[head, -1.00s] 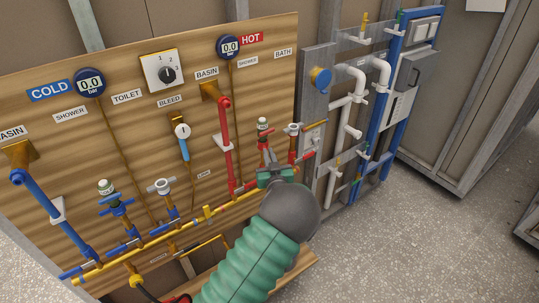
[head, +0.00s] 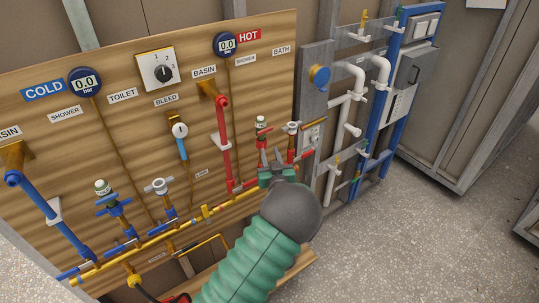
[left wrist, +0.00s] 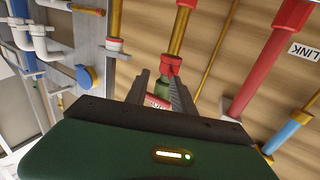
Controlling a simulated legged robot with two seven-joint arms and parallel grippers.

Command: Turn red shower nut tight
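The red shower nut (left wrist: 171,66) is on a vertical brass pipe in the left wrist view. A green valve part (left wrist: 162,89) and a red handle (left wrist: 158,102) show close to it. In the head view the hot shower valve (head: 261,124) stands just behind my left gripper (head: 270,156), and the nut is hard to make out there. In the left wrist view my left gripper (left wrist: 159,78) has its fingers apart, with the nut at the tips and the right finger overlapping its edge. I cannot tell whether they touch. My right gripper is not in view.
A second hot valve (head: 292,128) stands close on the right, and a red pipe (head: 224,140) on the left. A yellow pipe (head: 150,240) runs low along the wooden board (head: 130,120). Grey-framed pipework (head: 350,110) stands to the right, with open floor (head: 400,240) before it.

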